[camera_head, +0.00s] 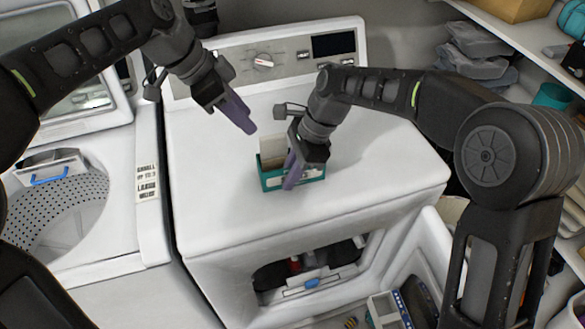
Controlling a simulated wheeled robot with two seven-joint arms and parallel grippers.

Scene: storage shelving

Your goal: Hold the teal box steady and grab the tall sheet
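The teal box (272,182) sits on the white top of the dryer-like machine. A tall pale sheet (273,148) stands up out of the box, rising above its rim. My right gripper (291,176) is at the box's right part, with one purple finger across its front face. Its other finger is hidden, so I cannot tell whether it is closed on the box. My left gripper (249,128) is above and left of the sheet, apart from it, pointing down and right. Its purple fingers overlap in this view, so its opening is unclear.
The white machine top (370,165) is clear around the box. A control panel (290,56) stands behind it. An open washer drum (60,212) lies to the left. The machine's front door is open below. Shelves (515,38) with goods line the right.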

